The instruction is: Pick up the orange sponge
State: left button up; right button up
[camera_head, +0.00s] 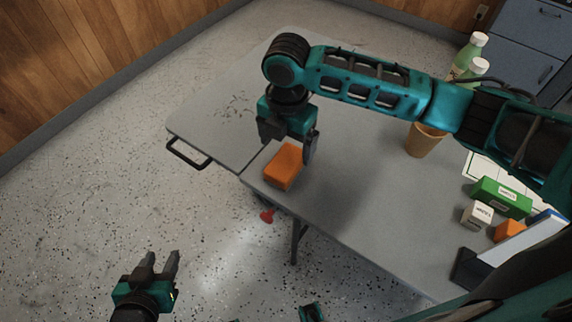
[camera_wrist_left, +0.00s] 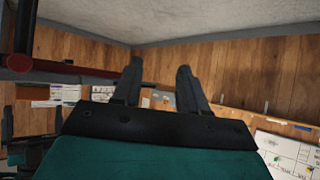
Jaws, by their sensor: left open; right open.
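The orange sponge (camera_head: 283,168) is a plain block lying near the front edge of the grey folding table (camera_head: 350,215), by the seam between its two halves. My right gripper (camera_head: 287,147) is open and points down over the sponge's far end. One finger shows at the sponge's right side; whether the sponge lies between the fingers I cannot tell. My left gripper (camera_head: 161,262) is open and empty, off the table at the lower left. It also shows open in the left wrist view (camera_wrist_left: 159,68), facing a wooden wall.
At the table's right are an orange-tan cup (camera_head: 424,143), two green bottles (camera_head: 470,60), a green box (camera_head: 500,197), a small white box (camera_head: 477,214) and a smaller orange block (camera_head: 508,230). The table's left half is clear.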

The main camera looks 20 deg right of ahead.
aim_at(288, 158)
notch_tip(288, 158, down, 5)
jog(key=shift+s+d+r+b, duration=0.1)
jog(key=shift+b, duration=0.4)
jog(key=shift+f, duration=0.3)
jog(key=c, duration=1)
pick_arm(q)
jog(key=shift+w+d, duration=0.3)
jog(key=shift+w, duration=0.1)
jog(key=shift+r, duration=0.1)
pick_arm(e)
jog(key=shift+r, duration=0.15)
pick_arm(q)
jog(key=shift+s+a+r+p, duration=0.15)
jog(key=shift+r+p, duration=0.5)
jog(key=shift+p, duration=0.25)
jog(key=shift+s+a+r+p, duration=0.15)
jog(key=shift+r+p, duration=0.45)
jog(key=shift+p, duration=0.25)
pick_arm(e)
jog(key=shift+r, duration=9.9)
